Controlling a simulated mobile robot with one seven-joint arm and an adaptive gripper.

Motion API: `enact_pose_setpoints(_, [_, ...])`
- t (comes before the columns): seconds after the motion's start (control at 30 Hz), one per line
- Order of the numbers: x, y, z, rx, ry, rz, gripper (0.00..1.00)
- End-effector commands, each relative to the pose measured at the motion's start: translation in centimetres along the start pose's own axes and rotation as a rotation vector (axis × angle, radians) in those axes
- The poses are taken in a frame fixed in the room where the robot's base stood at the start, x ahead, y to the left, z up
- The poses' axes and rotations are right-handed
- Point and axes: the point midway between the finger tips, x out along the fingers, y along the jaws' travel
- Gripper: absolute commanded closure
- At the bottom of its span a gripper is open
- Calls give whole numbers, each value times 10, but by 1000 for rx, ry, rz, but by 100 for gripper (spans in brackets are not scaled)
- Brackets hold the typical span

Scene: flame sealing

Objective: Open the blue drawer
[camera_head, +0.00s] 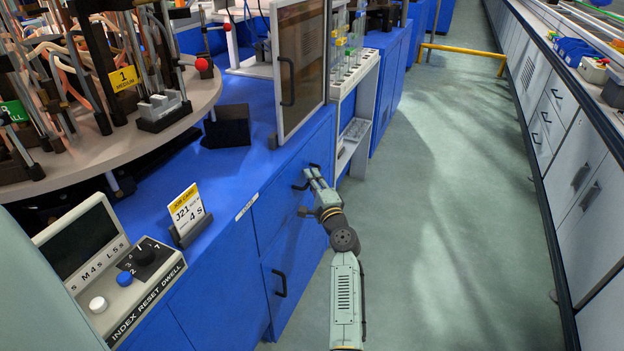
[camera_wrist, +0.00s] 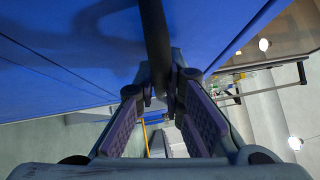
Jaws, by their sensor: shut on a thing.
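The blue drawer (camera_head: 275,215) is in the upper part of the blue bench front, below the worktop edge. Its front looks flush with the bench, with no clear gap. My gripper (camera_head: 309,178) is at the drawer's dark handle (camera_head: 300,186), partly covering it. In the wrist view, the dark handle bar (camera_wrist: 156,40) runs down between the two fingers of my gripper (camera_wrist: 168,92). The fingers are shut on it. The blue front (camera_wrist: 60,60) fills the upper left of that view.
A lower blue front with its own dark handle (camera_head: 281,281) is below. A framed panel door (camera_head: 300,60) stands above the worktop. A job card (camera_head: 187,210) and a control box (camera_head: 130,270) are on the bench. The green floor (camera_head: 430,200) to the right is clear.

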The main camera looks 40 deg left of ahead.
Motion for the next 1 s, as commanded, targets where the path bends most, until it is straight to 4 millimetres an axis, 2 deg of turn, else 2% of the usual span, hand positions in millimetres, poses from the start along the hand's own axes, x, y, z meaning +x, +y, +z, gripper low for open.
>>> enact_pose_setpoints(0.73, [-2,1,-2,2,0,1,100])
enact_pose_setpoints(0.87, [-10,-1,-10,1,2,1,100])
enact_pose_setpoints(1.0, [-27,-4,-27,2,4,0,100])
